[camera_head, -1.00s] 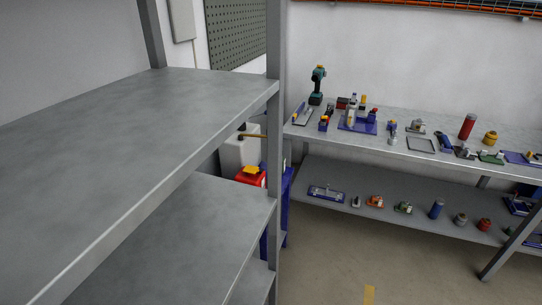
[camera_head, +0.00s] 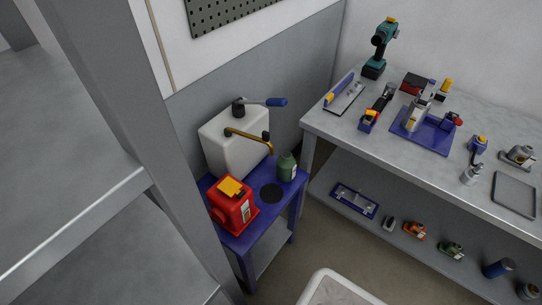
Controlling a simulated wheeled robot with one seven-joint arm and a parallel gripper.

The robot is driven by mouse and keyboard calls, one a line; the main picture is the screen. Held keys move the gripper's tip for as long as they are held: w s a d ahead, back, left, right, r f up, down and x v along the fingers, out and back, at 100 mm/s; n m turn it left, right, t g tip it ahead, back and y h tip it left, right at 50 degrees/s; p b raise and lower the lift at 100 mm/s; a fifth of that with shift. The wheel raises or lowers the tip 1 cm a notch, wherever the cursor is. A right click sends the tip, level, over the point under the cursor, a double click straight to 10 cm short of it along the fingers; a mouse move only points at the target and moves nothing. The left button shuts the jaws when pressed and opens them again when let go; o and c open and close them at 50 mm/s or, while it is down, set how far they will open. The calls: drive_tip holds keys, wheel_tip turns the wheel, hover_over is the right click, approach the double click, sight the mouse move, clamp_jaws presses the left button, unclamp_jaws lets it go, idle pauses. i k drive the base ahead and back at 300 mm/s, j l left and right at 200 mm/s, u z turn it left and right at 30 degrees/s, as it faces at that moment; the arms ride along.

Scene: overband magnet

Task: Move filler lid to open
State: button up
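No part is clearly marked as the filler lid. A red container (camera_head: 232,208) with a yellow flat piece (camera_head: 231,187) on top stands on a small blue table (camera_head: 243,240); the yellow piece looks closed down on it, but I cannot tell for sure. Behind it is a white tank (camera_head: 222,153) with a blue-handled lever (camera_head: 268,102) on top and a brass-coloured bent pipe (camera_head: 250,137) at its front. A dark green bottle (camera_head: 287,166) stands to the right of the tank. My gripper is not in view.
A grey shelf unit (camera_head: 125,110) with an upright post fills the left side, close to the blue table. A grey workbench (camera_head: 465,190) with a drill (camera_head: 380,48) and several tools stands at the right, with a lower shelf.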

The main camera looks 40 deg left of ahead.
sight(229, 185)
drive_tip(key=i+l+u, duration=0.1)
drive_tip(key=i+u, duration=0.35)
drive_tip(key=i+l+u, duration=0.25)
drive_tip(key=i+u, duration=0.25)
drive_tip(key=u, duration=0.75)
